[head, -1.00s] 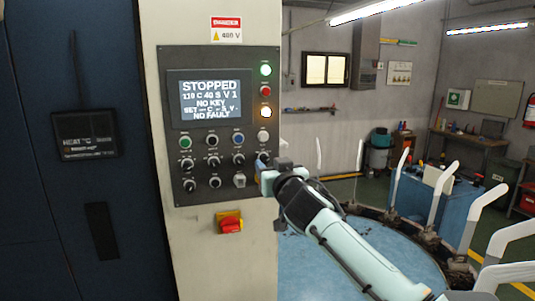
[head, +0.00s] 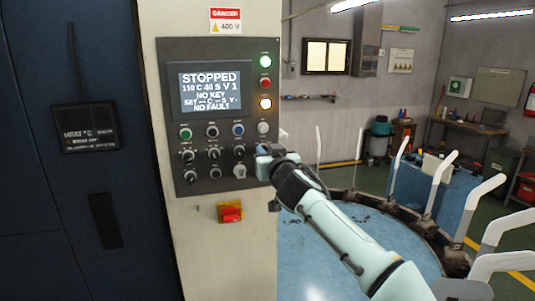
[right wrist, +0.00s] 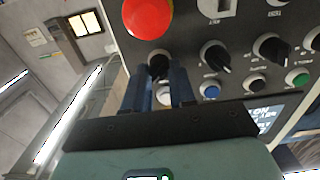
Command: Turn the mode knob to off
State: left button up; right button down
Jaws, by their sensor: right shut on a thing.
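The dark control panel (head: 211,68) stands on a cream cabinet post. Its screen (head: 210,90) reads STOPPED, NO KEY and NO FAULT. My right gripper (head: 264,155) is at the panel's right edge and covers the last knob of the middle row. In the right wrist view my right gripper's two fingers (right wrist: 158,82) are shut on this black knob (right wrist: 158,62), one on each side. I cannot read its label or pointer, so I cannot tell its setting or confirm that it is the mode knob. My left gripper is not in view.
A red mushroom button (right wrist: 147,15) sits close to the gripped knob. Other knobs (right wrist: 215,57) and a blue button (right wrist: 210,89) are nearby. A red-and-yellow switch (head: 230,213) is below the panel. A blue round table (head: 320,255) with white upright forms (head: 440,185) stands at right.

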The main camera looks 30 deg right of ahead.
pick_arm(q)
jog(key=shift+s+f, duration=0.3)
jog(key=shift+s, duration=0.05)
pick_arm(e)
jog(key=n, duration=0.8)
jog(key=shift+a+r+n, duration=0.1)
jog(key=shift+n, duration=0.2)
dwell(0.4)
jog(key=c, duration=0.9)
grip_release()
